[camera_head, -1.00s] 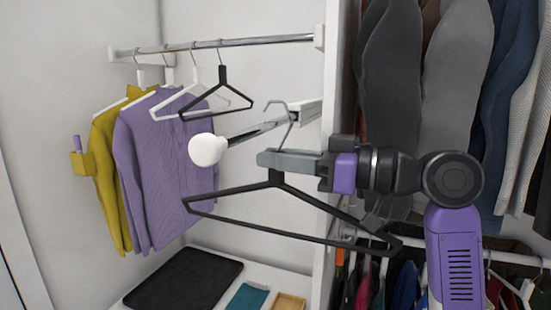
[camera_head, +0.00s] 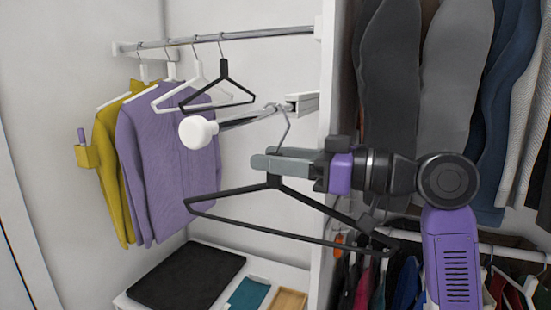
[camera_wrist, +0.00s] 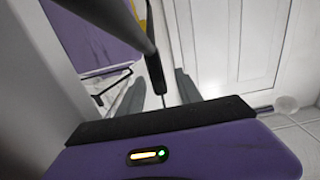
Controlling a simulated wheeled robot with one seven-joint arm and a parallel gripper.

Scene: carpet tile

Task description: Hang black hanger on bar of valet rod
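The black hanger (camera_head: 272,183) is in front of the valet rod, its grey wire hook (camera_head: 287,124) up at the bar. The hook's curved top appears to lie over the bar of the valet rod (camera_head: 246,119); exact contact is hard to tell. The rod ends in a white round knob (camera_head: 197,132) at the left. My gripper (camera_head: 267,158) is around the hanger's neck, just below the bar. Its two fingers stand apart, with the neck between them. The wrist view shows the fingers apart too (camera_wrist: 160,95), with the dark hanger (camera_wrist: 122,22) in front.
A fixed chrome rail (camera_head: 260,34) above holds another black hanger (camera_head: 222,85), white hangers, and purple (camera_head: 170,150) and yellow (camera_head: 108,140) garments. A white partition stands right of the valet rod. A black tray (camera_head: 187,277) lies on the shelf below. Dark clothes hang at the right.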

